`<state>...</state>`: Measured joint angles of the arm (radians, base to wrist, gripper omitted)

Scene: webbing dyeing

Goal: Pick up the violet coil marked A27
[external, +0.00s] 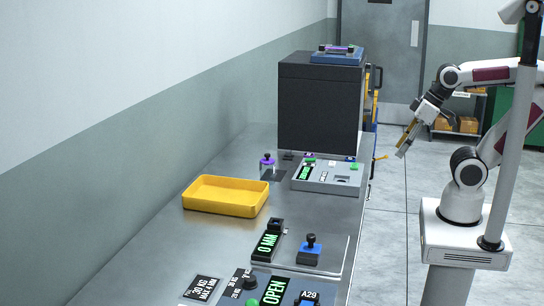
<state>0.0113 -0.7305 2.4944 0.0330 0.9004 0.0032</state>
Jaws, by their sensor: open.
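A small violet piece with a black knob (267,160) stands on the steel bench, behind the yellow tray. Another violet piece (337,49) lies on a blue holder on top of the dark box. No A27 mark is legible on either, so I cannot tell which is the coil A27. My gripper (404,144) is open and points down, off the bench to the right of the dark box. It is well apart from both violet pieces, and nothing shows between its fingers.
The yellow tray (226,212) looks empty. The dark box (320,105) stands tall at the back of the bench, with a grey panel (328,183) in front. A blue block with a knob (309,257) sits nearer. A label reading A29 (310,295) is at the bottom edge.

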